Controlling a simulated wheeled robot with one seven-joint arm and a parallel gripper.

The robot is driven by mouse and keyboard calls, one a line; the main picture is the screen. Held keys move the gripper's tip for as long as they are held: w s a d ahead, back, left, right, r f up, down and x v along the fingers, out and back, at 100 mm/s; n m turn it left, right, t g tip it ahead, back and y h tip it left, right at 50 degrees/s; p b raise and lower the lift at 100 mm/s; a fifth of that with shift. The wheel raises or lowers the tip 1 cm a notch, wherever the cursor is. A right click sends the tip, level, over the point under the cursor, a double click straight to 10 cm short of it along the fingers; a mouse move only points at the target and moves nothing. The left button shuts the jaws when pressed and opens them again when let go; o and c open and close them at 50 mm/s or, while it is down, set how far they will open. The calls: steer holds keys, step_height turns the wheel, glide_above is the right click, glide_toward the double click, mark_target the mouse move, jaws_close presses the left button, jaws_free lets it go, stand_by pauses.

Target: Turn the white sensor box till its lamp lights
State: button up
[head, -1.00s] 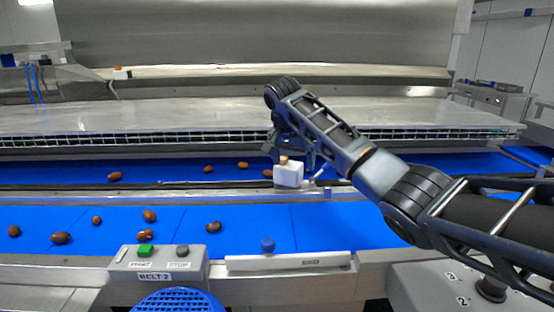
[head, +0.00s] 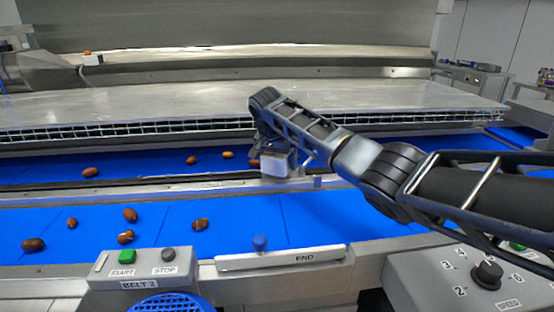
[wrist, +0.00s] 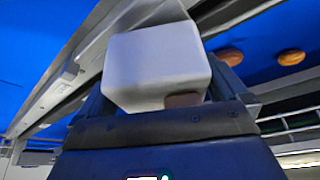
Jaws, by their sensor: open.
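The white sensor box (head: 274,166) stands on the metal rail between the two blue belts in the head view. My gripper (head: 279,152) is over it from above and hides its top. In the wrist view the box (wrist: 152,62) fills the space between my two fingers, one dark finger at each side. The fingers look open around it, and I cannot tell whether either touches it. A brownish patch (wrist: 183,100) shows at the box's lower edge in the wrist view. I see no lit lamp on the box.
Several brown dates lie on the near belt (head: 340,222) and the far belt. A blue knob (head: 259,243) stands on the front rail. The BELT 2 start-stop box (head: 143,270) is at front left, and a numbered dial panel (head: 487,274) is at front right.

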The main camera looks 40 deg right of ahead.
mark_target(277, 156)
steer(key=c, duration=0.8)
steer(key=shift+o, duration=0.2)
steer(key=shift+a+r+n+t+y+p, duration=0.1)
steer(key=shift+n+t+y+p, duration=0.25)
steer(key=shift+n+p, duration=0.85)
steer(key=shift+w+n+t+y+p, duration=0.15)
steer(key=shift+n+t+y+p, duration=0.25)
steer(key=shift+n, duration=1.1)
steer(key=o, duration=0.8)
steer(key=shift+c, duration=0.2)
steer(key=shift+b+v, duration=0.35)
steer(key=shift+v, duration=3.4)
